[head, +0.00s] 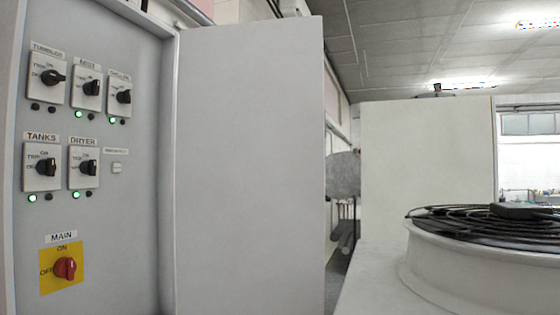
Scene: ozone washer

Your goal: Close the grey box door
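The grey box (113,222) fills the left of the head view. Its front panel carries several black rotary switches, green lights and a red main switch (65,267) on a yellow plate. The grey box door (250,170) is a tall flat panel to the right of the switch panel. It stands open, swung out along the right side, so the switches are exposed. No handle shows on the visible face. Neither of my grippers is in the head view.
A white machine with a round black fan guard (490,220) stands at the lower right. A pale upright cabinet (428,165) rises behind it. A narrow gap with a dark floor lies between the door and this machine. Windows show at the far right.

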